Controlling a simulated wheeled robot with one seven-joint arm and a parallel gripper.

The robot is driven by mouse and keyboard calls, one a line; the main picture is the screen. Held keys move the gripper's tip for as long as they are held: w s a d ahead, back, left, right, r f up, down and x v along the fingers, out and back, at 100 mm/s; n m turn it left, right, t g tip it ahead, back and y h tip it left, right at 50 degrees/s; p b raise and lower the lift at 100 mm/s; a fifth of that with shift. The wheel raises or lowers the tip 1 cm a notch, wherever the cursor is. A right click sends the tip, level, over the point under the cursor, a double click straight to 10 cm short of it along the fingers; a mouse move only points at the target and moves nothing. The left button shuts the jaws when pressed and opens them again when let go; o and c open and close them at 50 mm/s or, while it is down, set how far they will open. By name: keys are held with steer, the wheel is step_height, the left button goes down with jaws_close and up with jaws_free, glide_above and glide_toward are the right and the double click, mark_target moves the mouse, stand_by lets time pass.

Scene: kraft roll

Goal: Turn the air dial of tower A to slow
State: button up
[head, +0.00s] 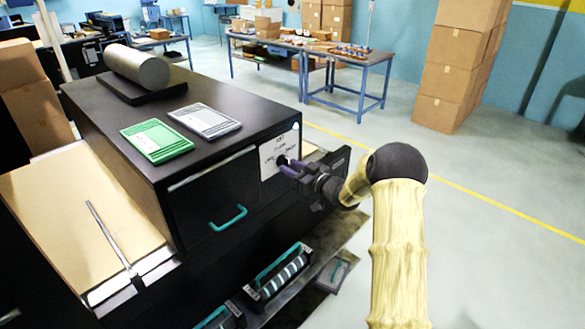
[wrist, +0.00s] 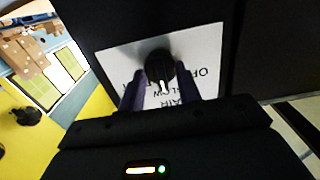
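The air dial (wrist: 159,66) is a round black knob with a white pointer mark, on a white label plate (wrist: 122,60). In the wrist view the pointer mark is toward the bottom of the picture. Lettering on the plate reads AIR and SLOW below the dial and part of OFF at its right. My gripper (wrist: 161,80) has one purple finger on each side of the dial, close to its edges; I cannot tell whether they touch it. In the head view my gripper (head: 285,163) reaches the plate (head: 277,154) on the black cabinet's front and hides most of the dial.
The black cabinet carries a grey roll (head: 137,66), a green card (head: 157,141) and a grey card (head: 204,121). A teal handle (head: 228,218) sticks out of its front, left of my gripper. A low shelf holds a handled roller (head: 282,272). The floor at right is clear.

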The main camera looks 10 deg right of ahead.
steer(key=b+v, duration=0.4)
steer(key=v, duration=1.3)
steer(key=shift+s+b, duration=0.15)
steer(key=shift+b, duration=0.25)
steer(key=shift+r, duration=0.1)
steer(key=s+a+f+m+g+h, duration=0.2)
steer(key=s+a+g+h, duration=0.1)
steer(key=s, duration=0.5)
steer(key=s+a+f+m+g+h, duration=0.2)
steer(key=s+a+g+h, duration=0.2)
steer(key=s, duration=0.5)
steer(key=s+a+f+m+g+h, duration=0.2)
steer(key=s+g, duration=0.3)
steer(key=s, duration=0.3)
steer(key=shift+s+a+m+h, duration=0.35)
steer(key=shift+a+m+h, duration=0.25)
steer(key=shift+a+h, duration=0.2)
steer(key=shift+f, duration=0.1)
